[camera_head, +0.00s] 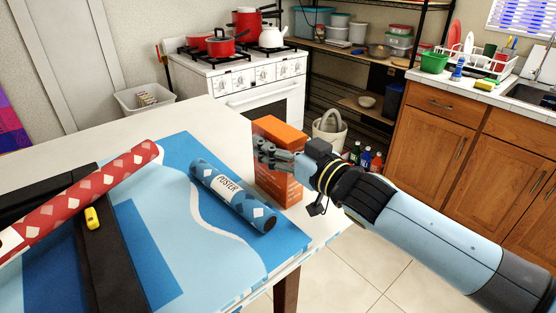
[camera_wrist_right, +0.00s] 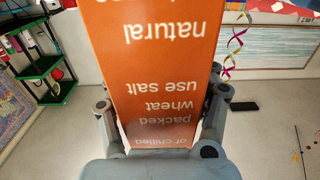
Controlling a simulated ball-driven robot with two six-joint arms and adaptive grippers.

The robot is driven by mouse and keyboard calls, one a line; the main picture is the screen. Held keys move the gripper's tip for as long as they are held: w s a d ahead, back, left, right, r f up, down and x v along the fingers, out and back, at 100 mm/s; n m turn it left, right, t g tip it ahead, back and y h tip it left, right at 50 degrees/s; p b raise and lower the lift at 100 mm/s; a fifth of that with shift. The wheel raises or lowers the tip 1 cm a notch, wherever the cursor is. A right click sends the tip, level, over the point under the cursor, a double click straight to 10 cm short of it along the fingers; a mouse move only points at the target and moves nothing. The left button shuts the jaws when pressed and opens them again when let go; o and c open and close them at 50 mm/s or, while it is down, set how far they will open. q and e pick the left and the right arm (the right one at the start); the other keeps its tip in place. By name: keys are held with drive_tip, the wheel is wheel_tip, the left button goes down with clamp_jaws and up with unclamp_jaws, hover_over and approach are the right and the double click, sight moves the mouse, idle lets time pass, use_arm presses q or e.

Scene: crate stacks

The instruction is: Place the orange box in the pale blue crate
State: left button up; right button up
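The orange box (camera_head: 280,183) stands upright near the right edge of the table, behind the blue poster tube. My right gripper (camera_head: 272,156) reaches it from the right, and its fingers cover part of the box. In the right wrist view the orange box (camera_wrist_right: 155,70) fills the space between the fingers (camera_wrist_right: 160,112), which appear to touch both sides. White printing shows upside down on it. My left gripper is not in view. No pale blue crate can be made out with certainty; a light blue bin (camera_head: 312,22) is on the back shelf.
A stove (camera_head: 240,75) with red pots stands behind. A pale bin (camera_head: 145,100) is on the floor. Wooden cabinets (camera_head: 430,145) stand at right.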

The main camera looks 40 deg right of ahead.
drive_tip(key=shift+r, duration=0.1)
drive_tip(key=c, duration=1.2)
drive_tip(key=shift+o, duration=0.2)
